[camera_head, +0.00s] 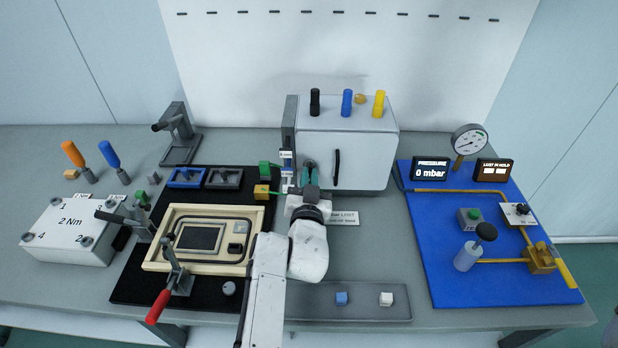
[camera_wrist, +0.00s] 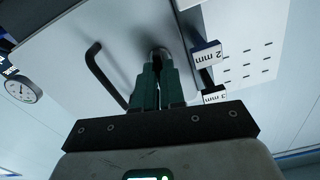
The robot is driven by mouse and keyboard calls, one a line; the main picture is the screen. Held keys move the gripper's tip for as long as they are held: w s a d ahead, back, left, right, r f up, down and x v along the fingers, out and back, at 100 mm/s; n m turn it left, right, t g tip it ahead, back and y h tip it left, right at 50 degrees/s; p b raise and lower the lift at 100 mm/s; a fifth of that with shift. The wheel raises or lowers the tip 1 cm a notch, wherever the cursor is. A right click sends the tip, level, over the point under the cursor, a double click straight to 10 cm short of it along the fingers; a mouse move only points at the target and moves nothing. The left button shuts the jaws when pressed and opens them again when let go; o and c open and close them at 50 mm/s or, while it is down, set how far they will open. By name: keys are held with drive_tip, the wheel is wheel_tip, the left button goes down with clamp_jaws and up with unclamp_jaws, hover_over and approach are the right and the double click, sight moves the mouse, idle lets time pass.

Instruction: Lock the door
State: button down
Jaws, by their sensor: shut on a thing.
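The door (camera_head: 362,165) is the front of a grey cabinet in the middle of the table and looks closed. Its black bar handle (camera_head: 337,168) shows to the right of my gripper (camera_head: 311,175). In the wrist view the door (camera_wrist: 125,35) fills the upper part, with the handle (camera_wrist: 103,72) left of my green fingers (camera_wrist: 159,72). The fingers are shut on a small grey lock knob (camera_wrist: 158,53) at the door's face. The fingers cover most of the knob, so its turn angle cannot be told.
Labelled gauge tags (camera_wrist: 207,55) hang close beside my fingers. Black, blue and yellow handled tools (camera_head: 347,103) stand on the cabinet. A wooden frame fixture (camera_head: 160,262) with toggle clamps lies left, and a blue pressure panel (camera_head: 440,270) lies right.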

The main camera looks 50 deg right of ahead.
drive_tip(key=m+p, duration=0.1)
drive_tip(key=m, duration=0.3)
drive_tip(key=shift+r+p, duration=0.1)
drive_tip(key=shift+p, duration=0.25)
drive_tip(key=shift+s+m+p, duration=0.1)
drive_tip(key=shift+m+p, duration=1.35)
drive_tip(key=shift+m, duration=4.35)
drive_tip(key=shift+f, duration=0.2)
drive_tip(key=c, duration=1.2)
unclamp_jaws()
